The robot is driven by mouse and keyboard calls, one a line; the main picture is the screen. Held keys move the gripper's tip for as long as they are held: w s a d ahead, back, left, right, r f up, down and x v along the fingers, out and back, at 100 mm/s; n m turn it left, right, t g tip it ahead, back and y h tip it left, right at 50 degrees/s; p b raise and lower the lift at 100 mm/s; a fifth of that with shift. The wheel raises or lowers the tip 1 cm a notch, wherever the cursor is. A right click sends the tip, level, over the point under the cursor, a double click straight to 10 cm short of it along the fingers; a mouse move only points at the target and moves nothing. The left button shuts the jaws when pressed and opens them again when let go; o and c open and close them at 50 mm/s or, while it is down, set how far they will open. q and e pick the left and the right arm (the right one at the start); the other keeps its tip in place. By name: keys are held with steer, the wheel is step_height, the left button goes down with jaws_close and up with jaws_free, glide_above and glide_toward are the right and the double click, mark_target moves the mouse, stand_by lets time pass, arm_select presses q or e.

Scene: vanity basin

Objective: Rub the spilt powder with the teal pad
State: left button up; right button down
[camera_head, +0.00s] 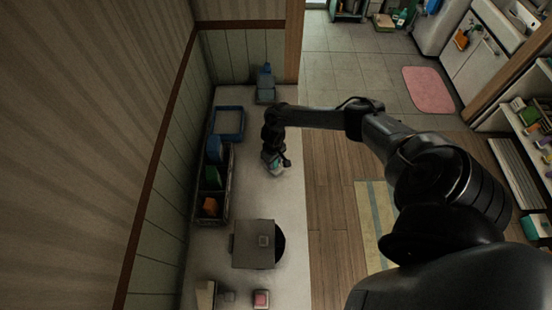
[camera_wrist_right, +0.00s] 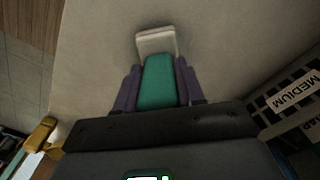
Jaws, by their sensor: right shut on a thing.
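The teal pad (camera_wrist_right: 158,82) is held between the two purple-grey fingers of my right gripper (camera_wrist_right: 157,90) in the right wrist view, with a pale block at its far end. In the head view my right gripper (camera_head: 274,158) is low over the pale counter (camera_head: 285,205), in its far half, with the pad at its tip. I cannot tell whether the pad touches the counter. I cannot make out any spilt powder in either view; it may be hidden or too faint. My left gripper is not in view.
A compartment box (camera_head: 226,190) with blue, green and orange things stands along the wall. A blue-framed tray (camera_head: 228,122) and a blue bottle (camera_head: 265,85) are farther back. A square grey plate (camera_head: 255,257) lies nearer. Small items, including a red-pink one (camera_head: 261,299), are at the front.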

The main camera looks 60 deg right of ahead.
stand_by(0.3)
steer(key=shift+w+a, duration=0.25)
steer(key=shift+a, duration=0.4)
steer(key=shift+w+a+f+p, duration=0.1)
steer(key=shift+w+a+p, duration=0.1)
steer(key=shift+a, duration=0.15)
steer(key=shift+w+a+f+p, duration=0.1)
steer(key=shift+a+p, duration=0.1)
steer(key=shift+a, duration=0.1)
steer(key=shift+s, duration=0.1)
steer(key=shift+s+d, duration=0.15)
steer(key=shift+d, duration=0.25)
